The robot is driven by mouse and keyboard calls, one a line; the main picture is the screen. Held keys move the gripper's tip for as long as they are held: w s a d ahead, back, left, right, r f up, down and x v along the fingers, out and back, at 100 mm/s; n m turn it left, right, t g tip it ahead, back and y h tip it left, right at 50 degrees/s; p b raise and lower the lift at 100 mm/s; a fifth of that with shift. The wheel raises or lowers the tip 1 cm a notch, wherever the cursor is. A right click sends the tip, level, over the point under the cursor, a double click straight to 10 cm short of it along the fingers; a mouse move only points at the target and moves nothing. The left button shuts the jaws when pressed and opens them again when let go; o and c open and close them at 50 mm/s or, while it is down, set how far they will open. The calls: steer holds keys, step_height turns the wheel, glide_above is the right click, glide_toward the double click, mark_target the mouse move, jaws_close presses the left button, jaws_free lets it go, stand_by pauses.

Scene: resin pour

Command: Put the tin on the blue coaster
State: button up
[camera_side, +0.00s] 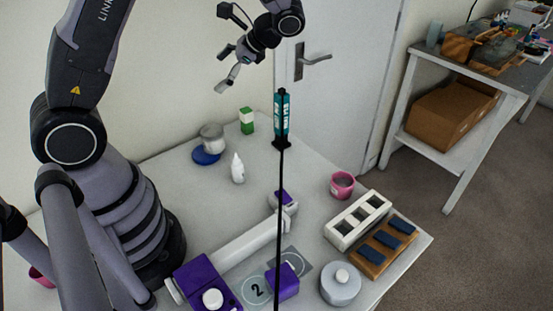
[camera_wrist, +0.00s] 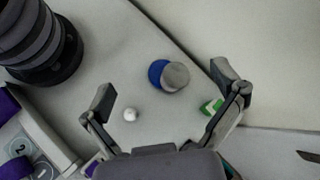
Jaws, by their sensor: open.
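A grey tin (camera_side: 213,137) stands upright at the blue coaster (camera_side: 205,157), toward its back right in the side view. In the wrist view the tin (camera_wrist: 175,77) overlaps the right part of the coaster (camera_wrist: 155,72), whose left part shows bare. I cannot tell whether the tin's whole base rests on the coaster. My gripper (camera_side: 227,47) is open and empty, well above the table. In the wrist view the tin and coaster lie between my spread fingers (camera_wrist: 162,88), far below them.
A white bottle (camera_side: 238,168) and a green-and-white block (camera_side: 246,121) stand near the tin. A dark pole with a teal tool (camera_side: 282,116) crosses the side view. A pink cup (camera_side: 342,185), white mould (camera_side: 357,220) and lidded grey pot (camera_side: 340,285) stand at the right.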

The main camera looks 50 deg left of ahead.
steer(key=s+d+r+n+t+h, duration=0.2)
steer(key=s+d+r+t+h, duration=0.2)
steer(key=s+r, duration=0.3)
steer(key=s+d+r+n+t+h, duration=0.3)
steer(key=s+d+r+t, duration=0.2)
steer(key=s+r+t, duration=0.2)
steer(key=shift+s+d+t+h, duration=0.3)
steer(key=shift+s+h, duration=0.1)
steer(key=shift+s, duration=0.25)
